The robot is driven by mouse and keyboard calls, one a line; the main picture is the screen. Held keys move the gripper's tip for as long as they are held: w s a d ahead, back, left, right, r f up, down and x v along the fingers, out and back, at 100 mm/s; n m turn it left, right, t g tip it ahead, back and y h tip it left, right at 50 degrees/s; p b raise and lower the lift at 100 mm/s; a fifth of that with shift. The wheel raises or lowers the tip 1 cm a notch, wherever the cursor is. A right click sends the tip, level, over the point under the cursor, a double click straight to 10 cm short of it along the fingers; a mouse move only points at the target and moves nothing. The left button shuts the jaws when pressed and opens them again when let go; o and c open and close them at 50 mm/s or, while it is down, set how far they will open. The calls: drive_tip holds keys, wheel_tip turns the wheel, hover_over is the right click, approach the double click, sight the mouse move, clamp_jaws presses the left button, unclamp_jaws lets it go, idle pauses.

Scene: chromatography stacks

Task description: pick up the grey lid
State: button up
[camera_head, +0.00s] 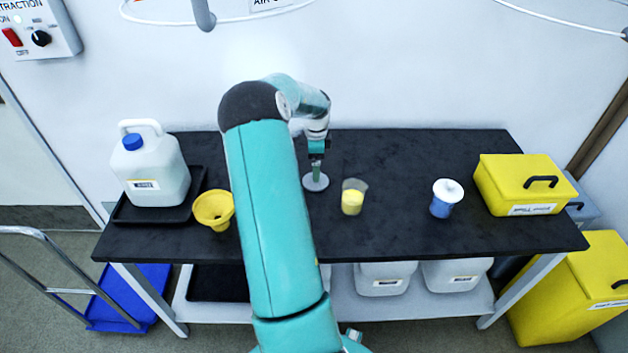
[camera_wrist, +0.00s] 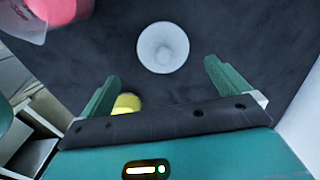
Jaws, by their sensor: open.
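The grey lid (camera_head: 318,184) is a round pale disc on the black bench top, just below my gripper (camera_head: 316,156) in the head view. In the wrist view the lid (camera_wrist: 163,47) shows whole, with a lighter raised middle. It lies ahead of the fingertips of my gripper (camera_wrist: 162,70), roughly centred between them. The two green fingers are wide apart with nothing between them. The lid appears free of the fingers. The exact height of the gripper above it is hard to judge.
A beaker of yellow stuff (camera_head: 352,202) stands close right of the lid. A blue cup with a white top (camera_head: 447,198) and a yellow box (camera_head: 522,186) are farther right. A yellow funnel (camera_head: 213,208) and white jug (camera_head: 150,172) stand left. A pink-filled vessel (camera_wrist: 58,10) shows near the lid.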

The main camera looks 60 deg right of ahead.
sight(308, 183)
drive_tip(key=f, duration=0.6)
drive_tip(key=shift+w+d+f, duration=0.15)
drive_tip(key=shift+d+f, duration=0.1)
drive_tip(key=shift+f, duration=0.1)
drive_tip(key=shift+c, duration=0.4)
drive_tip(key=c, duration=0.8)
drive_tip(key=shift+c, duration=0.2)
drive_tip(key=shift+r, duration=0.1)
